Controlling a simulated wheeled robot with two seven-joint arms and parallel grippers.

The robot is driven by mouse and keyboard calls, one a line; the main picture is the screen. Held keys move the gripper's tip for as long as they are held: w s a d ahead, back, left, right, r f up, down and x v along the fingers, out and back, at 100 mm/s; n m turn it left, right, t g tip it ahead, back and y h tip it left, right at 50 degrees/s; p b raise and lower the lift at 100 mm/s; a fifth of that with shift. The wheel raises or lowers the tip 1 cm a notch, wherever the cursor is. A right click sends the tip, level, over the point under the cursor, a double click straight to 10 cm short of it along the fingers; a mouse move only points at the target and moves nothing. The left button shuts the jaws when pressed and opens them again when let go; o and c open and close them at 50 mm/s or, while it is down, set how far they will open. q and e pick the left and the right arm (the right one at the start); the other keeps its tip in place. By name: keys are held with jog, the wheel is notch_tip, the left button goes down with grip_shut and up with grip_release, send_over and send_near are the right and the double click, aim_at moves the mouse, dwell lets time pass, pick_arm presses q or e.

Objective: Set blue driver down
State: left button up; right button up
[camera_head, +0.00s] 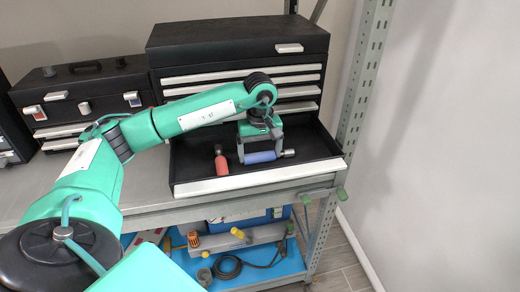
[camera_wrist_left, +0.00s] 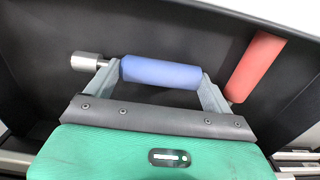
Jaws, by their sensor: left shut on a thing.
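The blue driver (camera_head: 262,157) has a blue handle and a grey metal end. It lies level between the fingers of my left gripper (camera_head: 260,155), inside the open black drawer (camera_head: 330,146). In the left wrist view the blue handle (camera_wrist_left: 160,72) shows with a finger of the left gripper (camera_wrist_left: 161,80) at each end, shut on it. I cannot tell whether the driver touches the drawer floor. A red-handled driver (camera_head: 221,164) lies to the left of it in the head view, and it also shows at the right in the left wrist view (camera_wrist_left: 256,66). My right gripper is not in view.
The drawer belongs to a black tool chest (camera_head: 235,40) on a grey metal shelf (camera_head: 150,185). A smaller black toolbox (camera_head: 85,95) stands at the left. A rack post (camera_head: 362,75) rises close to the drawer's right. Cables and tools fill the blue lower shelf (camera_head: 285,268).

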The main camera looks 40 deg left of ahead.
aim_at(260, 154)
pick_arm(q)
jog(key=shift+f, duration=0.1)
jog(key=o, duration=0.9)
jog(key=shift+o, duration=0.2)
jog(key=shift+r, duration=0.3)
notch_tip(260, 154, up, 12)
jog(key=b, duration=0.3)
jog(key=shift+f, duration=0.15)
